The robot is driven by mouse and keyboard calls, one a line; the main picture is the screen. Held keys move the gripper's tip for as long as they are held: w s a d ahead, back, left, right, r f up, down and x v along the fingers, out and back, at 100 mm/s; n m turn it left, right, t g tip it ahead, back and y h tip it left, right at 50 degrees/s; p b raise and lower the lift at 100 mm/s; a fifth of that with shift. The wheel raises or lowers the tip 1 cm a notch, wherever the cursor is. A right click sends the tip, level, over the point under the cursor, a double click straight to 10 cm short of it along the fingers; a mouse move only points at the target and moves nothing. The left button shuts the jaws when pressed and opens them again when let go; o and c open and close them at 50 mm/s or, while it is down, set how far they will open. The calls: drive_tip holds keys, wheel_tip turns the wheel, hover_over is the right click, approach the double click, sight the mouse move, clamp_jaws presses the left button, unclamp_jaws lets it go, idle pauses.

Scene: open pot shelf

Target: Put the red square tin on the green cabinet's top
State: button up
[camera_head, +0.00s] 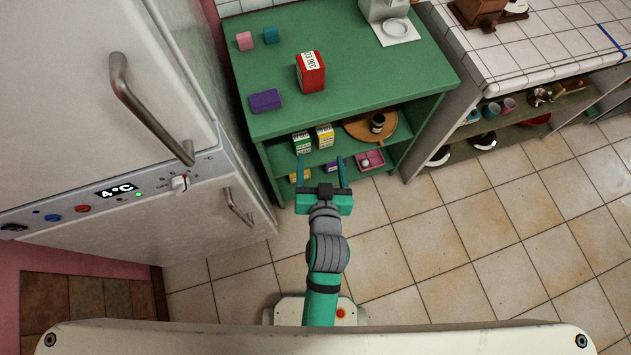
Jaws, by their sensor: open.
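The red square tin (311,74) with a white label stands upright on the green cabinet's top (350,50), near its middle. My gripper (321,172) is in front of the cabinet's open shelves, below the edge of the top in the picture. Its two thin fingers are apart and point toward the shelves, with nothing seen between them. The gripper is well apart from the red tin.
A purple box (265,100), a pink block (245,41) and a teal block (271,35) share the top. The shelves hold small cartons (324,138), a round wooden tray (359,128) and a pink box (370,161). A fridge (110,110) stands left; tiled floor (440,240) lies clear at right.

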drive_tip(key=s+a+r+t, duration=0.1)
drive_tip(key=s+r, duration=0.1)
drive_tip(key=s, duration=2.1)
drive_tip(key=shift+a+n+t+h, duration=0.15)
drive_tip(key=shift+n+t+h, duration=0.25)
